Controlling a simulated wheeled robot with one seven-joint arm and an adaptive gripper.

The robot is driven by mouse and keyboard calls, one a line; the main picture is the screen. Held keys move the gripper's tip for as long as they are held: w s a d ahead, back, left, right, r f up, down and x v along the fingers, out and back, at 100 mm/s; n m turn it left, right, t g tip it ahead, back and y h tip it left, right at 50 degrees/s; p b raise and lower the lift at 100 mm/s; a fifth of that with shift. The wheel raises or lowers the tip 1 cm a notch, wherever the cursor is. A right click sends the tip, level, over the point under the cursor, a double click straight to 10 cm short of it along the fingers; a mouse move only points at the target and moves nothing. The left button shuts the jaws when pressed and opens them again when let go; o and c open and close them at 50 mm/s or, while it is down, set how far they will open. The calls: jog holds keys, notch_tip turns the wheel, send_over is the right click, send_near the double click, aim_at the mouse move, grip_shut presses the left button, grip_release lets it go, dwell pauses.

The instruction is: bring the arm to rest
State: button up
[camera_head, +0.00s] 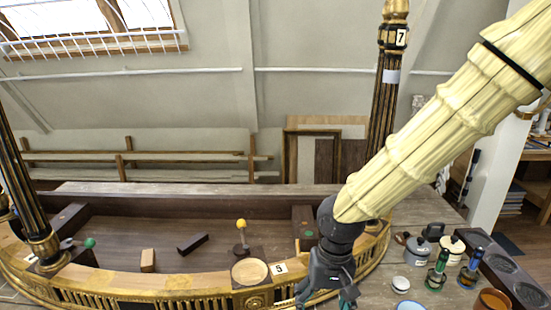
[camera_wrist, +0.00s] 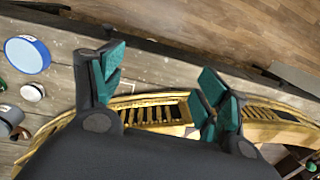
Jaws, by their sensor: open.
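My gripper (camera_head: 328,297) hangs from my cream-coloured arm, which comes in from the upper right in the head view. It is over the front right part of the gilt console (camera_head: 180,297), pointing down. In the wrist view the two teal-padded fingers of my gripper (camera_wrist: 160,88) stand well apart with nothing between them. The console's gold railing (camera_wrist: 155,110) passes behind the fingers there. In the head view the fingertips are partly cut off by the lower edge, and I cannot tell their height above the surface.
Inside the console lie a light wooden block (camera_head: 148,260), a dark block (camera_head: 193,243) and a yellow-topped peg (camera_head: 241,235). Pots (camera_head: 418,251), green and blue bottles, a brown cup (camera_head: 492,300) and a dark tray (camera_head: 512,275) crowd the right. A black-gold post (camera_head: 384,105) stands behind my arm.

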jog(key=s+d+f+y+b, duration=0.1)
jog(key=s+f, duration=0.3)
jog(key=f, duration=0.8)
jog(key=s+d+f+y+b, duration=0.1)
jog(key=s+f, duration=0.2)
jog(key=f, duration=1)
jog(key=s+d+f+h, duration=0.1)
jog(key=s+d+f, duration=0.4)
jog(key=s+f, duration=0.2)
jog(key=s+d+f+h+b, duration=0.1)
jog(key=s+d+f, duration=0.4)
jog(key=f, duration=0.5)
jog(key=s, duration=0.2)
jog(key=shift+s+d+t+h, duration=0.3)
jog(key=shift+s+d+h, duration=0.05)
jog(key=shift+s+h, duration=0.05)
